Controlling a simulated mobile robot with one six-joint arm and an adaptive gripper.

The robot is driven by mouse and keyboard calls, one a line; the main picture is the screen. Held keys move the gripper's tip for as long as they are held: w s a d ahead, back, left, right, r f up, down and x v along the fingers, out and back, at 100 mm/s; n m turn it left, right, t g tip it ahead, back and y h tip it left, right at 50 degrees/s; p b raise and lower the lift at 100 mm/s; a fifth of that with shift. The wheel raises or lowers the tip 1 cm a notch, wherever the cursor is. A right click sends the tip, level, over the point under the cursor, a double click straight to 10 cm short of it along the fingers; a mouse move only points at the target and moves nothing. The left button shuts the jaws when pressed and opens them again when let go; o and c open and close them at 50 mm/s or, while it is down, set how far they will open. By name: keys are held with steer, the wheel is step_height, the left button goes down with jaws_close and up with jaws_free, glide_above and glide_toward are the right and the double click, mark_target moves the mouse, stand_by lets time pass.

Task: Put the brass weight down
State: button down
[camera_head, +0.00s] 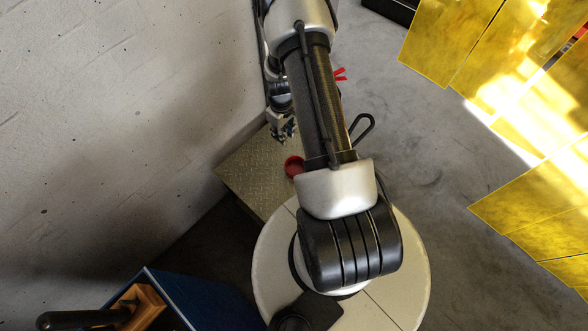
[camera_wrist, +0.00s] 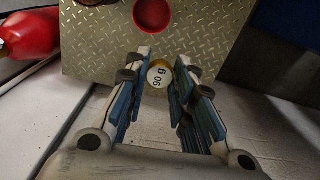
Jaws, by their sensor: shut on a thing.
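The brass weight (camera_wrist: 160,76) is round, with a pale top face marked "90 g" or similar and a brass-coloured edge. It sits between the fingertips of my gripper (camera_wrist: 158,80) in the wrist view, and the gripper is shut on it. A metal tread-plate surface (camera_wrist: 100,50) lies beneath; I cannot tell whether the weight touches it. In the head view my gripper (camera_head: 284,132) is over the far part of this plate (camera_head: 250,178), partly hidden behind my arm. The weight cannot be made out there.
A red round dish (camera_wrist: 152,14) is on the plate, and the dish also shows in the head view (camera_head: 294,166). A red rounded object (camera_wrist: 30,34) is at the wrist view's upper left. A grey wall (camera_head: 120,110) stands left. A blue box (camera_head: 180,290) is near the front. Yellow panels (camera_head: 520,80) hang right.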

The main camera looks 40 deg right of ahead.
steer(key=s+d+f+b, duration=0.1)
steer(key=f, duration=0.5)
steer(key=d+f+b, duration=0.1)
steer(key=f+b, duration=0.1)
steer(key=f, duration=0.5)
steer(key=s+d+f+b, duration=0.1)
steer(key=f+b, duration=0.1)
steer(key=f, duration=0.5)
steer(key=shift+s+f, duration=0.1)
steer(key=shift+s, duration=0.25)
steer(key=shift+f+b, duration=0.85)
steer(key=shift+f, duration=1.5)
steer(key=shift+f, duration=0.2)
steer(key=c, duration=1.8)
jaws_free()
steer(key=shift+o, duration=0.7)
steer(key=shift+r, duration=0.1)
